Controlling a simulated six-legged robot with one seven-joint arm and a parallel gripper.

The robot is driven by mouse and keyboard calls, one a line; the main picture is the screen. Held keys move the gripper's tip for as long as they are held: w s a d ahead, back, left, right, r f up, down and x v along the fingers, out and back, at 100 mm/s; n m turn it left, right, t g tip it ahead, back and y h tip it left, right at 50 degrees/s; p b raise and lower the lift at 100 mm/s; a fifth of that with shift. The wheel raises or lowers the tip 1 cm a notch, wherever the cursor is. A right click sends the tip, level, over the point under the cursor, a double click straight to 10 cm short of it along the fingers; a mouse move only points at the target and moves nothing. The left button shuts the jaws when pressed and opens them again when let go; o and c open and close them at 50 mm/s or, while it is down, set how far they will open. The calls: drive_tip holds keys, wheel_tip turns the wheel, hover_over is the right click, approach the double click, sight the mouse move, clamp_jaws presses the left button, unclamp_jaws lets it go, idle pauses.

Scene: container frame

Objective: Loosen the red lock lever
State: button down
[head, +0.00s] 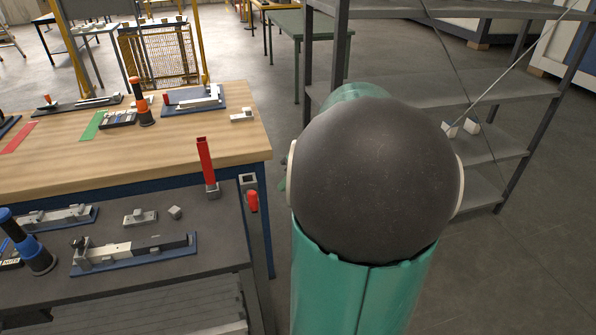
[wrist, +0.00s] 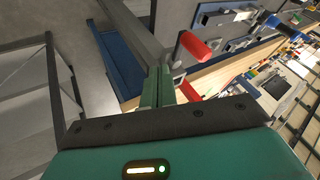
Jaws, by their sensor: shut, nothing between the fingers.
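Two red parts show near the right edge of the dark bench. One is a tall flat red bar (head: 205,160) standing upright on a small grey base; the other is a short rounded red handle (head: 252,201) at the edge, below an open square tube end (head: 247,181). I cannot tell which is the lock lever. In the wrist view the rounded red handle (wrist: 194,46) is right of and beyond my fingertips, and the red bar (wrist: 187,90) is close on their right. My gripper (wrist: 157,74) is shut and empty. In the head view my arm hides it.
The dark bench (head: 215,238) carries clamp-like fixtures (head: 135,252) and a small grey cube (head: 175,212). A wooden-topped table (head: 230,130) stands behind it. A grey metal shelf (head: 480,90) stands at the right. Bare floor (head: 520,260) is at the lower right.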

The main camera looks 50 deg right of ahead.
sight(252, 194)
drive_tip(key=w+a, duration=0.1)
drive_tip(key=a+f, duration=0.1)
drive_tip(key=w+a, duration=0.1)
drive_tip(key=a, duration=0.1)
drive_tip(key=shift+w+f, duration=0.15)
drive_tip(key=shift+w, duration=0.2)
drive_tip(key=shift+a, duration=0.1)
